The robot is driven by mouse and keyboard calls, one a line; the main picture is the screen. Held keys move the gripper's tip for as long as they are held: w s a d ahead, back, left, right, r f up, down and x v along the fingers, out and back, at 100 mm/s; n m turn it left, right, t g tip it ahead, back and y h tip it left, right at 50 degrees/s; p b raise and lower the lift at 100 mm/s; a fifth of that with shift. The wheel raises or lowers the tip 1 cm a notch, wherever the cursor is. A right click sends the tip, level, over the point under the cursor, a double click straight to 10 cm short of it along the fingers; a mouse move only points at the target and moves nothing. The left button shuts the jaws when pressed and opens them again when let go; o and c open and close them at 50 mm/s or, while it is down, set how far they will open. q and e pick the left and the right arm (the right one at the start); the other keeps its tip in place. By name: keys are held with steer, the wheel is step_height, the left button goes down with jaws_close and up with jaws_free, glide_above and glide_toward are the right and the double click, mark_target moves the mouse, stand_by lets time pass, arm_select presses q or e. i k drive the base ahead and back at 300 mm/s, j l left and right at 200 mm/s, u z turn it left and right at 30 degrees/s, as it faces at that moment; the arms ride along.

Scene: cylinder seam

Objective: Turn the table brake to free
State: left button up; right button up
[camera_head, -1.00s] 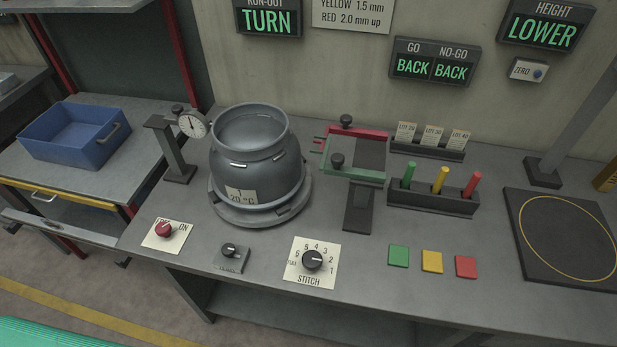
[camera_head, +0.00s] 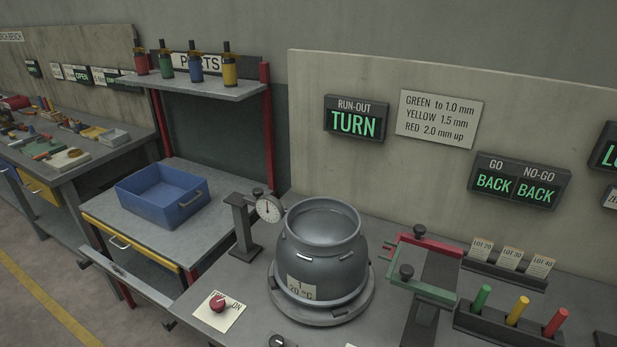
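The table brake is not labelled legibly in this view. A small black knob (camera_head: 277,341) shows only partly at the bottom edge, in front of the turntable (camera_head: 345,312); its setting cannot be read. A red knob (camera_head: 218,302) sits on a pale plate with the word ON, left of the turntable. A grey metal cylinder (camera_head: 322,262) with a label reading 1 and 20 °C stands upright on the turntable. Neither of my grippers is in view.
A dial gauge (camera_head: 268,208) on a post stands at the cylinder's left. Red and green gauge arms (camera_head: 430,292) stand at its right, beside colored markers (camera_head: 517,311). A blue bin (camera_head: 163,195) sits on the left bench. A run-out display (camera_head: 356,122) reads TURN.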

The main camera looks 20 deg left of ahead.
mark_target(217, 303)
steer(key=u, duration=1.4)
